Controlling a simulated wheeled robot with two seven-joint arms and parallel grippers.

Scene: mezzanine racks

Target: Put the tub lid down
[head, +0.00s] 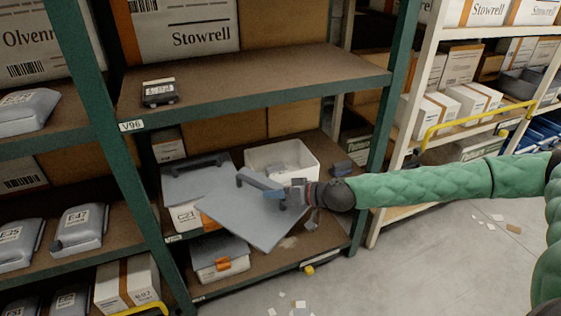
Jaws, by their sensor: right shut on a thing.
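The tub lid (250,222) is a flat grey-blue panel with a raised bar handle. My right gripper (275,192) reaches in from the right and is shut on the lid, at its handle. The lid is tilted in the view and hangs in front of the rack's lower shelves, partly covering the tubs behind it. An open white tub (309,160) stands just behind the lid and gripper, with pale contents inside. Whether the lid touches anything is hard to tell. My left gripper is not in view.
A lidded tub marked C21 (186,217) stands left of the lid. Another lidded tub (222,268) with an orange latch is below. A green rack post (378,130) stands close to my right arm. The shelf right of the lid has some bare room. Scraps litter the floor.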

